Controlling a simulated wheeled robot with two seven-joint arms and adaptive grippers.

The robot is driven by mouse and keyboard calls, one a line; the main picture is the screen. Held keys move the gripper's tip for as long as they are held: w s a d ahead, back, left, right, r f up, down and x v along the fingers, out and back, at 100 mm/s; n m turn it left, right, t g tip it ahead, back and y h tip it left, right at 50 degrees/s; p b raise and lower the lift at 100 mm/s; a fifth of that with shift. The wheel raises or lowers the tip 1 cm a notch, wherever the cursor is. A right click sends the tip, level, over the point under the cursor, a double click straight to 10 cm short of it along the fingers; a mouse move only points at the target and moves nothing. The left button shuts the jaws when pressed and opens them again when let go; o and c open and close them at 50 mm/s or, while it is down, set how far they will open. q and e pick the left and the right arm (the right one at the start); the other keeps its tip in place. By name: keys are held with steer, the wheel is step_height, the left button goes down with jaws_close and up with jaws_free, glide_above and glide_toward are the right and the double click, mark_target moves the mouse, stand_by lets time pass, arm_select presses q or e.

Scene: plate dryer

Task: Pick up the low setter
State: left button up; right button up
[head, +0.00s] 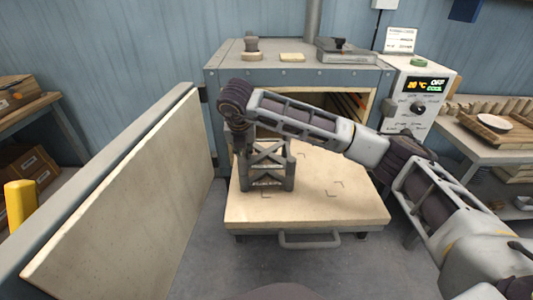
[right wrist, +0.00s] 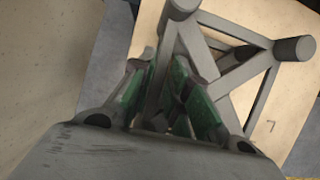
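The low setter (head: 268,168) is a grey open frame with posts and crossed braces. It stands upright on the pale pulled-out shelf (head: 310,208). My right gripper (head: 241,148) points down at the setter's left side. In the right wrist view, its green-padded fingers (right wrist: 170,95) lie on both sides of one post of the setter (right wrist: 228,55). I cannot tell whether both pads press on the post. My left gripper is out of view.
The dryer (head: 285,75) stands open behind the shelf, its thick door (head: 120,190) swung out at left. My right arm crosses above the shelf. Marked corners show on the clear shelf right of the setter. A handle (head: 308,242) sticks out in front.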

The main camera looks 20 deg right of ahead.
steer(key=shift+w+f, duration=0.2)
steer(key=shift+f, duration=0.2)
jaws_close()
stand_by(0.5)
